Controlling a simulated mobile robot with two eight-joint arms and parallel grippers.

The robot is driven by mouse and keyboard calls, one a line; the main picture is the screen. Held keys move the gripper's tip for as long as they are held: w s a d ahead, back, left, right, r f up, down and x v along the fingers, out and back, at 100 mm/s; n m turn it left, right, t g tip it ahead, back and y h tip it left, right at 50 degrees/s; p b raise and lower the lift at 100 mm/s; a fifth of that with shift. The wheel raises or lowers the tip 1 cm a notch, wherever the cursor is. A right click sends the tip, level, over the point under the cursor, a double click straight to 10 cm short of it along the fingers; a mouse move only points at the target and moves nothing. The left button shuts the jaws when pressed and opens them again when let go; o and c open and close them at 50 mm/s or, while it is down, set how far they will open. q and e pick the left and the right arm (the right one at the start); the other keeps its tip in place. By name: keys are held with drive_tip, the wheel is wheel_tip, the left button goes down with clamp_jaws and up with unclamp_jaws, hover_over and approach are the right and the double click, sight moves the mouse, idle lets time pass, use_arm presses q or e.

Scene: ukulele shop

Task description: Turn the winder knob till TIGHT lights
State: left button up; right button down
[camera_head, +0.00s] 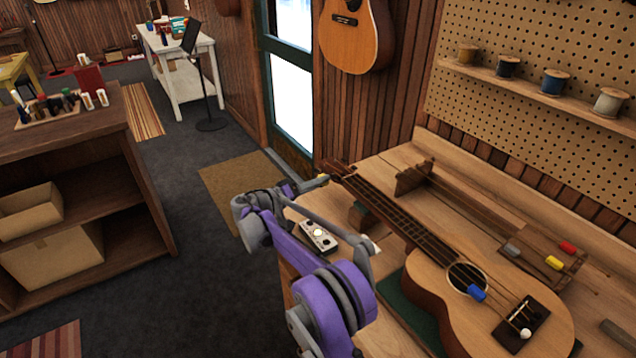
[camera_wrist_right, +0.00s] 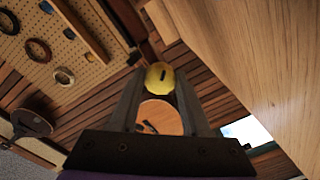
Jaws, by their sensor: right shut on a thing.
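A ukulele (camera_head: 480,290) lies on the wooden bench with its neck pointing to the far left and its headstock at the bench's far edge. My right gripper (camera_head: 318,182) is at the headstock, shut on a small yellow knob. The yellow knob (camera_wrist_right: 160,77) shows in the right wrist view between the two fingertips, with a dark slot on its face. Any TIGHT light is too small to make out. My left gripper is out of view.
A wooden rack (camera_head: 415,177) and coloured pegs (camera_head: 553,262) lie behind the ukulele. Spools stand on a shelf (camera_head: 560,100) on the pegboard. A guitar (camera_head: 356,35) hangs on the wall. Open floor (camera_head: 215,290) lies left of the bench.

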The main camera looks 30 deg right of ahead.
idle(0.4)
drive_tip(key=c, duration=0.7)
unclamp_jaws()
drive_tip(key=shift+o, duration=0.2)
drive_tip(key=a, duration=0.7)
drive_tip(key=s+a, duration=0.1)
drive_tip(key=a, duration=0.2)
drive_tip(key=shift+a+r+b, duration=0.2)
drive_tip(key=shift+a+b, duration=0.15)
drive_tip(key=shift+a, duration=0.05)
